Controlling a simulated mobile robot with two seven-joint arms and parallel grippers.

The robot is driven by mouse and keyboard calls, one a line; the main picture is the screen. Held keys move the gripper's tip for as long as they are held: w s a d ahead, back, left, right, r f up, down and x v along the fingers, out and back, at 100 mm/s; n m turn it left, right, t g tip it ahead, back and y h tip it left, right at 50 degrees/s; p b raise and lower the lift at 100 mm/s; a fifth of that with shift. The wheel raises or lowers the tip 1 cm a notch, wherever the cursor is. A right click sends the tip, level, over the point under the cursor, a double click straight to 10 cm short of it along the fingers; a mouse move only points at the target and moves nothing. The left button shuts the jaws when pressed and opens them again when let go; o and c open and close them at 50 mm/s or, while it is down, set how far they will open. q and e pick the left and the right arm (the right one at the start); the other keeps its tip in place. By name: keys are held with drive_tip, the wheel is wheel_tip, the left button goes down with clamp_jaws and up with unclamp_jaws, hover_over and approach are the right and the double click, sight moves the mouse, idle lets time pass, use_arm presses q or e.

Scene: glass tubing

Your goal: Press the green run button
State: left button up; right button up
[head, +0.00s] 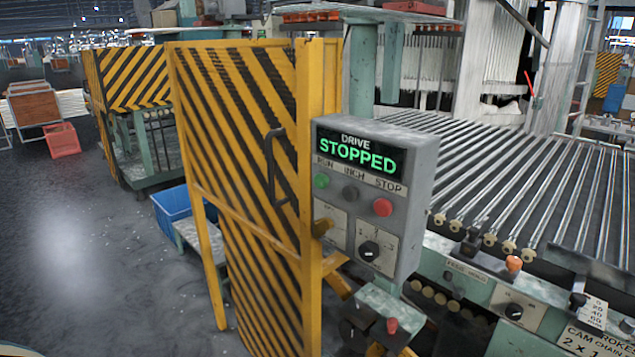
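The green run button (321,181) sits at the left of the button row on a grey control box (415,205), under the label RUN. A dark grey inch button (351,194) is in the middle and a red stop button (382,207) is at the right. The display (357,156) above them reads DRIVE STOPPED in green letters. A black rotary knob (369,251) is lower on the same face. Neither of my grippers shows in the head view.
A yellow and black striped guard gate (240,130) with a dark handle (272,165) stands just left of the box. A bed of glass tubes on rollers (530,180) lies to the right. A blue crate (172,204) is behind the gate. The floor at left is open.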

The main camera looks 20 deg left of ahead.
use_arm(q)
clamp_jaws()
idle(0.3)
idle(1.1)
